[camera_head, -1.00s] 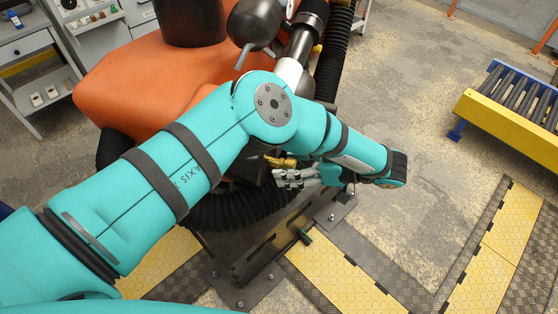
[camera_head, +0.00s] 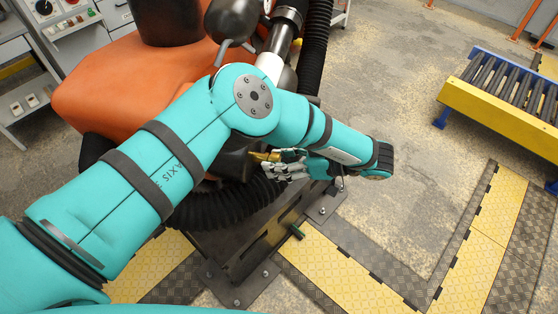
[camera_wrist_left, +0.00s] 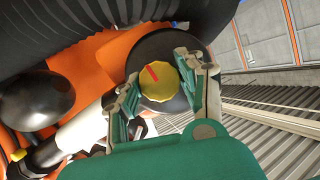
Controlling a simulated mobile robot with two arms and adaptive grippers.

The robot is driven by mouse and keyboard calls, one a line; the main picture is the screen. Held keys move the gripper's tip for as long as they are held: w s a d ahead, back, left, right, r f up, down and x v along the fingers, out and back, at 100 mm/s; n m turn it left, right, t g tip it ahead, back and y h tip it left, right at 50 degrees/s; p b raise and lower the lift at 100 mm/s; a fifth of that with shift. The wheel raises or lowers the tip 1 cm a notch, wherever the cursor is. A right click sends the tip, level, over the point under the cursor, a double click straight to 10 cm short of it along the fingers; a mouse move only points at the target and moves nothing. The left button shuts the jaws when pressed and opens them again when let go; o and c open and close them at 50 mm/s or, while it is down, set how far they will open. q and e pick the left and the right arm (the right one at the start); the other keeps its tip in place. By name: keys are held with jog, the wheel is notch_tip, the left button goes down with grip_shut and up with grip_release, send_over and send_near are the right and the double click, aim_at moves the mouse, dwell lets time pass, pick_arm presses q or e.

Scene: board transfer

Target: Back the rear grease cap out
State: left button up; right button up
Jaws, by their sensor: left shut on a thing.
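The grease cap (camera_wrist_left: 158,84) is a round, yellow, ribbed knob with a red mark near its upper left edge, on a dark round part (camera_wrist_left: 195,60) of the orange robot. It also shows in the head view (camera_head: 266,156) as a small yellow piece at the fingertips. My left gripper (camera_wrist_left: 160,88) has its fingers on either side of the cap and is shut on it. In the head view the left gripper (camera_head: 280,163) reaches in from the right of the cap. My right gripper is in neither view.
The large orange robot (camera_head: 105,95) stands on a dark base plate (camera_head: 240,285). A black ribbed hose (camera_head: 225,205) runs below the cap. A yellow roller conveyor (camera_head: 500,100) stands at the right. Open floor (camera_head: 420,130) lies between.

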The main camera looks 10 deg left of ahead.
aim_at(277, 157)
pick_arm(q)
jog(key=shift+a+f+n+b, duration=0.15)
jog(key=shift+n+b, duration=0.25)
jog(key=shift+b, duration=0.25)
jog(key=n+t+b, duration=0.2)
jog(key=b, duration=0.1)
jog(key=shift+n+t+b, duration=0.5)
jog(key=shift+n+b, duration=0.4)
jog(key=shift+b, duration=0.65)
jog(key=shift+r, duration=0.2)
jog(key=o, duration=1.2)
notch_tip(277, 157, up, 10)
jog(key=shift+f, duration=0.1)
